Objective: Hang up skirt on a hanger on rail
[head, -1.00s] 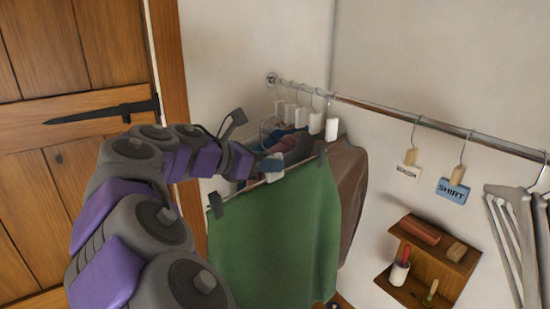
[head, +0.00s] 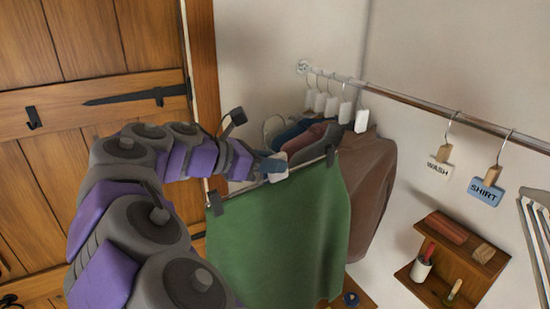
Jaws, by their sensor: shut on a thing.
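A green skirt (head: 281,238) hangs by two dark clips from a thin hanger bar (head: 302,166). My gripper (head: 272,167) is shut on the hanger at the middle of its top, just above the skirt. The hanger's hook is not clearly visible behind the gripper. The metal rail (head: 413,103) runs from the wall mount at the back toward the right, above and behind the skirt. Dark garments (head: 371,178) hang from its far end on hangers with white blocks (head: 345,112), partly hidden behind the skirt.
A WASH tag (head: 438,168) and a blue SHIRT tag (head: 484,191) hang further right on the rail, with bare rail between them and the garments. A small wooden shelf (head: 437,281) is on the wall below. A wooden door (head: 95,60) stands left.

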